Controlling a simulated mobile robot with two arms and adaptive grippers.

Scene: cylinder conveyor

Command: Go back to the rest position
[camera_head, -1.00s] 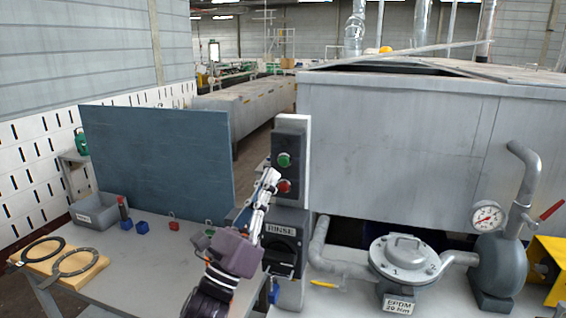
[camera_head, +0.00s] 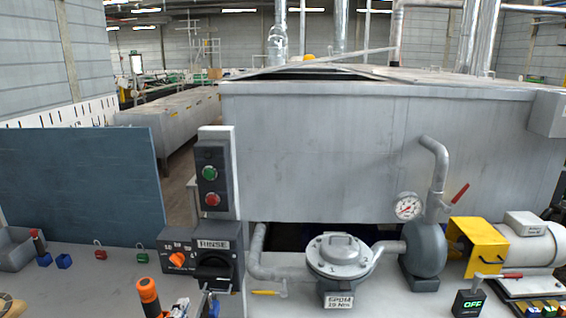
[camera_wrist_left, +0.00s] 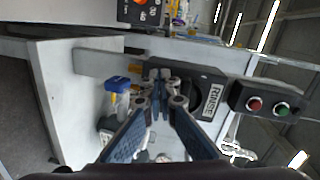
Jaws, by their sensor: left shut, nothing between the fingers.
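My left gripper (camera_head: 183,306) shows at the bottom edge of the head view, only its tip in the picture. In the left wrist view its two fingers (camera_wrist_left: 160,92) come together at the tips with nothing between them. It is below and in front of the RINSE switch box (camera_head: 214,262) and apart from it as far as I can tell. The control post above carries a green button (camera_head: 209,174) and a red button (camera_head: 212,199). My right gripper is not in view.
A blue-grey panel (camera_head: 85,190) stands at the left. A pump with a round lid (camera_head: 338,250), a gauge (camera_head: 408,207) and a yellow guard (camera_head: 477,245) stand to the right.

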